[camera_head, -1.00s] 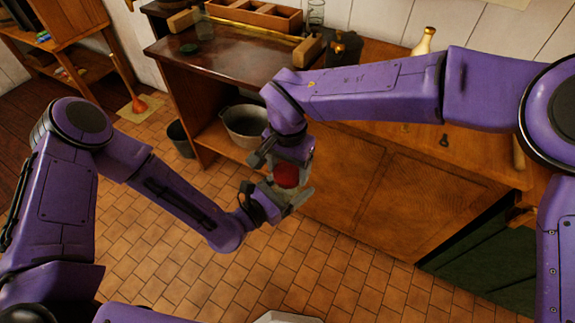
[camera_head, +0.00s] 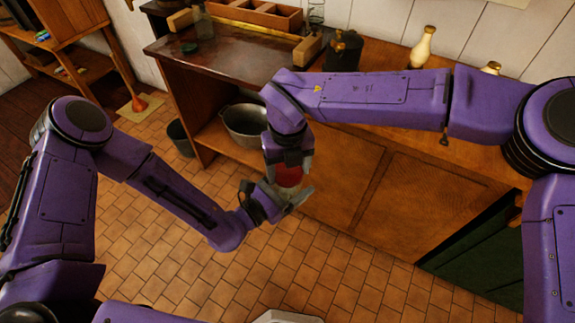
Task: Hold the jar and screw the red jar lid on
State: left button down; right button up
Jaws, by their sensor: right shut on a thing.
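The red jar lid (camera_head: 289,176) shows just below my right gripper (camera_head: 291,172), which points down and is shut on it. My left gripper (camera_head: 283,202) is right under the lid, its fingers reaching up and to the right around the space below it. The jar itself I cannot make out clearly; the fingers and the lid cover that spot. Whether the lid touches a jar rim, and whether my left fingers are closed on the jar, I cannot tell.
Wooden cabinets (camera_head: 385,195) lie to the right. The tiled floor (camera_head: 255,270) below is clear.

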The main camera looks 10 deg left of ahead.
jog(key=m, duration=1)
jog(key=shift+w, duration=0.1)
jog(key=o, duration=1.2)
jog(key=shift+c, duration=0.2)
jog(key=shift+r, duration=2.3)
jog(key=shift+c, duration=0.4)
